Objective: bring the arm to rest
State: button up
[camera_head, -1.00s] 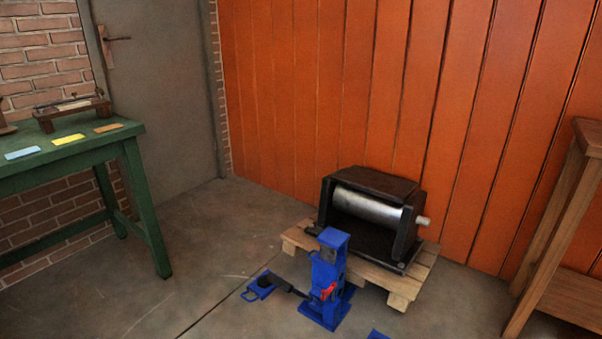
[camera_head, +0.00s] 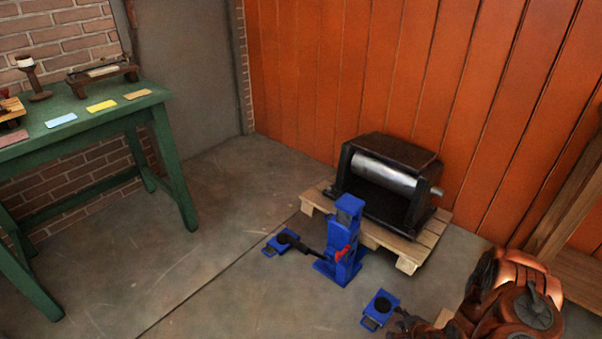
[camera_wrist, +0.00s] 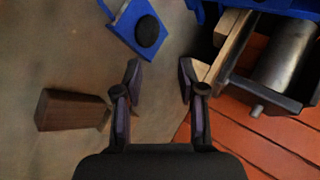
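My arm (camera_head: 515,300) shows at the lower right of the head view, folded and orange-brown. My gripper (camera_wrist: 160,80) shows in the wrist view with its two dark fingers spread apart and nothing between them. It hangs above the concrete floor, and the floor shows between the fingers. In the head view its fingers cannot be made out clearly.
A blue jack (camera_head: 345,240) stands on the floor before a pallet (camera_head: 415,250) bearing a roller press (camera_head: 390,185). A blue piece with a black pad (camera_head: 380,308) lies close to my arm. A green table (camera_head: 150,97) stands left.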

jog(key=w+d+r+n+g+h+p, duration=0.1)
jog(key=d+r+n+g+p, duration=0.2)
jog(key=r, duration=0.9)
jog(key=w+d+r+n+g+h+p, duration=0.15)
jog(key=r+p, duration=0.35)
jog(key=r, duration=0.6)
jog(key=s+a+r+n+g+h+p, duration=0.1)
jog(key=s+r+n+p, duration=0.15)
jog(key=r, duration=0.85)
jog(key=s+a+r+n+g+h+p, duration=0.1)
jog(key=s+r+p, duration=0.25)
jog(key=r, duration=0.85)
jog(key=s+a+r+n+g+p, duration=0.1)
jog(key=s+a+r+n+p, duration=0.1)
jog(key=s+a+r+p, duration=0.65)
jog(key=s+a+r+n+g+b, duration=0.15)
jog(key=s+r, duration=0.45)
jog(key=r, duration=0.7)
jog(key=s+a+r+n+g+y+p, duration=0.1)
jog(key=s+a+r+n+p, duration=0.1)
jog(key=s, duration=0.6)
jog(key=s+a+r+n+g+y+p, duration=0.1)
jog(key=s+a+r+p, duration=0.3)
jog(key=r, duration=0.5)
jog(key=s+a+n, duration=0.1)
jog(key=s+a, duration=0.1)
jog(key=s, duration=0.1)
jog(key=shift+s+a+r, duration=0.2)
jog(key=shift+s+a, duration=0.05)
jog(key=shift+s, duration=0.15)
